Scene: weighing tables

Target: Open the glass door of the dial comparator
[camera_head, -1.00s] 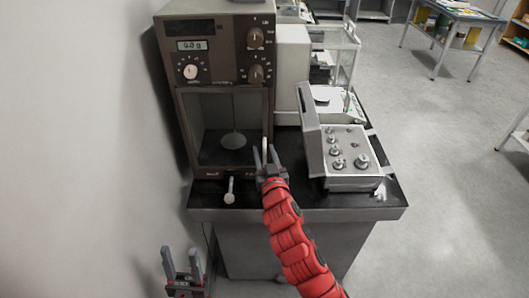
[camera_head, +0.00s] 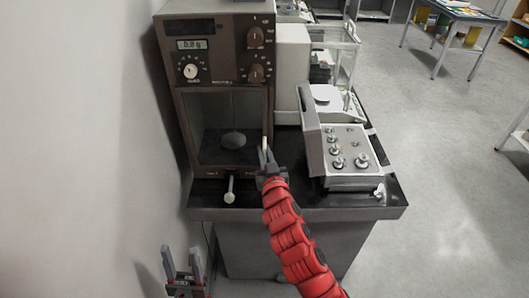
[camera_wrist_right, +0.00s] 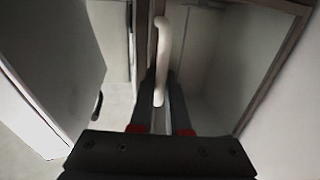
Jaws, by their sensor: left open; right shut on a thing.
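The dial comparator (camera_head: 218,40) is a tall brown cabinet on the dark bench top at the left. Its glass door (camera_head: 212,125) covers the lower chamber and looks closed, with a round pan (camera_head: 233,139) hanging behind it. A pale upright handle (camera_head: 264,143) is at the door's right edge. My right gripper (camera_head: 266,160), on the red arm, is shut on this handle. The right wrist view shows the white handle (camera_wrist_right: 162,60) between the two dark fingers (camera_wrist_right: 160,98). My left gripper (camera_head: 182,262) is open and empty, low at the left, below the bench top.
A pale knob (camera_head: 229,190) sticks out below the door. A wall (camera_head: 80,130) is close at the left.

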